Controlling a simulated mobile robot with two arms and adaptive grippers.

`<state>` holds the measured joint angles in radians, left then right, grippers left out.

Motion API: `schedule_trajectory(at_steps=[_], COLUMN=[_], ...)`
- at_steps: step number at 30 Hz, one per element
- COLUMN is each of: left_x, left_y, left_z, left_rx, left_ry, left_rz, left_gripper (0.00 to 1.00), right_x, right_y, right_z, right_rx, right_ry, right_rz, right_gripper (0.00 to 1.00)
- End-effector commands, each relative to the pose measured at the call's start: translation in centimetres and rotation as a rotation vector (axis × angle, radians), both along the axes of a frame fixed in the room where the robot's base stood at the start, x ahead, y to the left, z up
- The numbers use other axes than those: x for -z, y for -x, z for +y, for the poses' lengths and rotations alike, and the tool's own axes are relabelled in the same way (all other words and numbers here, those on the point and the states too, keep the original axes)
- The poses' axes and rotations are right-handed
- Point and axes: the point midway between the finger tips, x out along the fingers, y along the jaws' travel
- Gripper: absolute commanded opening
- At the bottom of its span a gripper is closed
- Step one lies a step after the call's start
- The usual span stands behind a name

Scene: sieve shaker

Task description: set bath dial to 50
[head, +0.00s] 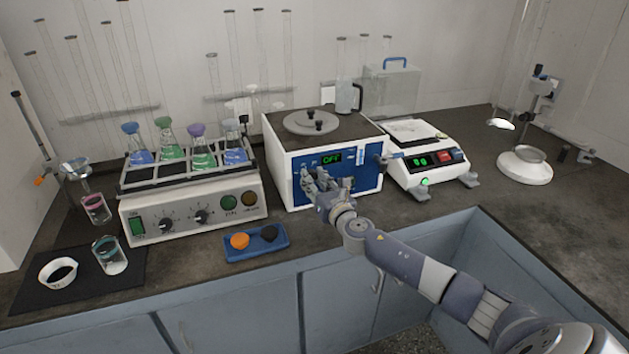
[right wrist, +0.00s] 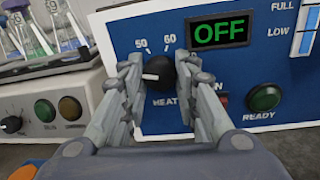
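The bath (head: 290,188) is a white box with a blue front panel and a grey lid, in the middle of the head view. Its green display (head: 332,159) reads OFF. In the right wrist view the black bath dial (right wrist: 160,72) sits below the marks 50 and 60, and its white pointer line points left, below the 50. My right gripper (head: 324,180) is at the panel. Its fingertips (right wrist: 160,66) lie on both sides of the dial and appear closed against it. Other dial marks are hidden by the fingers. My left gripper is not in view.
A green READY lamp (right wrist: 264,98) and a blue slider (right wrist: 306,38) are right of the dial. A shaker with flasks (head: 190,212) stands left, a balance (head: 430,172) right. A blue tray (head: 257,253) lies in front.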

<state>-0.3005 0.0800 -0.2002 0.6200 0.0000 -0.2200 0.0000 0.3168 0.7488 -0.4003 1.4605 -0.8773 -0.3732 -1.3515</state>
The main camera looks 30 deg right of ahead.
Motion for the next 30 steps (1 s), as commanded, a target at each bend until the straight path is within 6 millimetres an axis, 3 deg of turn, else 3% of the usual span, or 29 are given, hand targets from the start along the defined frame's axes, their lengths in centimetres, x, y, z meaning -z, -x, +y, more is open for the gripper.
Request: schedule_trajectory(at_steps=[14,30], left_x=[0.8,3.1], left_y=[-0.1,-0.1], left_z=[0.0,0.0], left_rx=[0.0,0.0], left_ry=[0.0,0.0], left_rz=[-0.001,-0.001], left_gripper=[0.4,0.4], right_x=[0.2,0.3], right_y=[0.0,0.0], right_z=[0.0,0.0], right_rx=[0.001,0.002], right_ry=[-0.114,-0.562], right_rz=[-0.028,-0.135], right_gripper=[0.04,0.04])
